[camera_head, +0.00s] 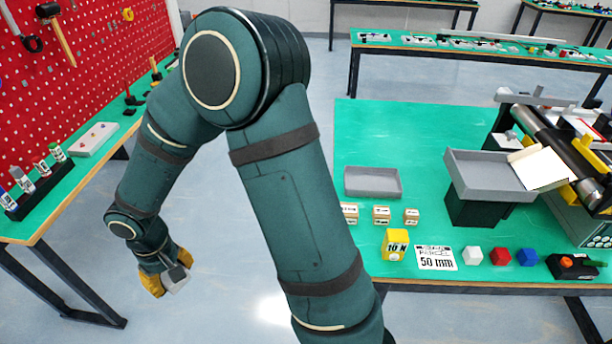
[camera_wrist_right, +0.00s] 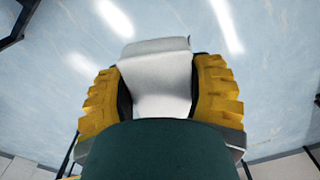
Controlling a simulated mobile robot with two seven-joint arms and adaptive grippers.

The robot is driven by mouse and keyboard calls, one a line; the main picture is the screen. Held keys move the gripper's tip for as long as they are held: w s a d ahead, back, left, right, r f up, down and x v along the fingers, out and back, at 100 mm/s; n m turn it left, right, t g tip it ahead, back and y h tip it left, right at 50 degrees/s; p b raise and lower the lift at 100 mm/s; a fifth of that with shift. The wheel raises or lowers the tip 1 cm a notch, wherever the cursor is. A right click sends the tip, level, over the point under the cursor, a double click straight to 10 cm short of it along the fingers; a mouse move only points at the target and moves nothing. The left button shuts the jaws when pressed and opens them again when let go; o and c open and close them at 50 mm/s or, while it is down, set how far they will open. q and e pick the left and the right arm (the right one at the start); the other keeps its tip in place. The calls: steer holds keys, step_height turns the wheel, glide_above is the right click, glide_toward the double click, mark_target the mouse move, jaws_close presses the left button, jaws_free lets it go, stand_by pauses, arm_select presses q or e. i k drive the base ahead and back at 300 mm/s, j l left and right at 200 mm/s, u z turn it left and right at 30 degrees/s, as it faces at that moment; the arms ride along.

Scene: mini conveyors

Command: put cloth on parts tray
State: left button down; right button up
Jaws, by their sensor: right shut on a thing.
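A pale grey-white cloth (camera_wrist_right: 158,85) is between the two yellow fingers of my right gripper (camera_wrist_right: 160,92), seen in the right wrist view. In the head view my right gripper (camera_head: 166,281) hangs low over the open floor at left, shut on the cloth (camera_head: 176,279). A shallow grey tray (camera_head: 372,194) lies empty on the green table, well to the right of the gripper. A larger grey tray (camera_head: 488,182) sits on a dark stand farther right. I cannot tell which is the parts tray. My left gripper is not in view.
A cream sheet (camera_head: 541,167) lies over the larger tray's right edge, beside a conveyor (camera_head: 560,140). A tool bench (camera_head: 50,205) stands at left.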

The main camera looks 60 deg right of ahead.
mark_target(372, 185)
steer(key=i+z, duration=0.35)
steer(key=i+l+z, duration=0.1)
steer(key=z, duration=0.25)
steer(key=i+j+z, duration=0.1)
steer(key=i+z, duration=0.25)
steer(key=i+l+z, duration=0.1)
steer(key=i+z, duration=0.4)
steer(key=z, duration=0.2)
steer(key=i+z, duration=0.55)
